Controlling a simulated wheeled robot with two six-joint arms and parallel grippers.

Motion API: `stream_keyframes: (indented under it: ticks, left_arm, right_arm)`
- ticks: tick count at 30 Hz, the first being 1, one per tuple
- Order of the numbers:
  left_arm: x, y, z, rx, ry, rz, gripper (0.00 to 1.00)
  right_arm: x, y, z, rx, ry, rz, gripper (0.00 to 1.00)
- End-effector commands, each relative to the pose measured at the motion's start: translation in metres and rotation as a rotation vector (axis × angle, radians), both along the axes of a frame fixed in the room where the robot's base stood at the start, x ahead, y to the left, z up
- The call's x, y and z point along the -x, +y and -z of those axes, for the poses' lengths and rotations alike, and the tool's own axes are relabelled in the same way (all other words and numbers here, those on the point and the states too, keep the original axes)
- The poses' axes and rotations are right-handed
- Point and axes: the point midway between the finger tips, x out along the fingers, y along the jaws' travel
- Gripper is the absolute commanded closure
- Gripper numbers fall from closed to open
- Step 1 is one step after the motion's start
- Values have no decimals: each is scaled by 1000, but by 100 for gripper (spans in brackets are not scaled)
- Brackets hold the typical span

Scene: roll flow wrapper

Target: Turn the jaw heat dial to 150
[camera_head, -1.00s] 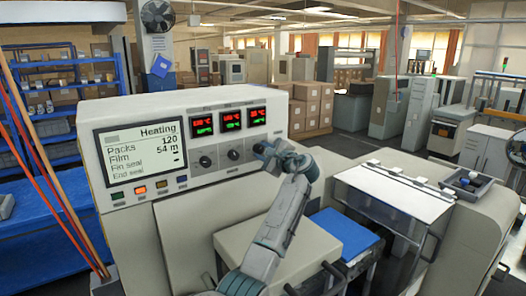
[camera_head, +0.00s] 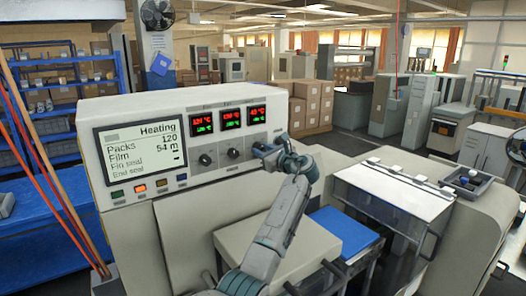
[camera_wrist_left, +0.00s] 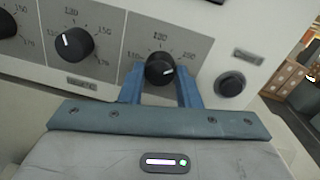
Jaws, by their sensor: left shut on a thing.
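My left gripper (camera_head: 262,150) reaches the right end of the dial row on the machine's front panel. In the left wrist view its two blue fingers (camera_wrist_left: 160,76) stand on either side of a black dial (camera_wrist_left: 159,66) and are shut on it. The dial's white mark points right, slightly downward, toward the higher numbers of its scale; the small digits are hard to read. Any name plate below this dial is hidden by the gripper. The middle dial (camera_wrist_left: 74,44) has its mark pointing up and left. My right gripper is not in view.
A third dial (camera_wrist_left: 6,24) is at the left edge of the wrist view. A round black knob (camera_wrist_left: 230,84) sits right of the gripped dial. Red and green readouts (camera_head: 230,119) are above the dials. The screen (camera_head: 141,151) reads Heating.

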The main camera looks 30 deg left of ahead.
Motion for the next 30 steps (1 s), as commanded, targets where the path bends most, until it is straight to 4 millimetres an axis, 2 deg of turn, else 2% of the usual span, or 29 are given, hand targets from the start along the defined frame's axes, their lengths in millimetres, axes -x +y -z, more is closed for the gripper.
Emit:
stream_keyframes:
  ticks: [1,15,16,19,27,30]
  left_arm:
    - [0,-1,6,3,15,-1,93]
    - [0,-1,7,-1,27,-1,93]
    - [0,-1,7,-1,27,-1,66]
    - [0,-1,6,-2,26,-1,49]
    - [0,-1,3,-4,21,0,49]
    - [2,-7,5,-5,19,1,49]
  right_arm:
    - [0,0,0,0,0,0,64]
    - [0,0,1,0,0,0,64]
    - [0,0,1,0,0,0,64]
    - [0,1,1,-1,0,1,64]
    - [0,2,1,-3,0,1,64]
    - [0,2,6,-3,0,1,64]
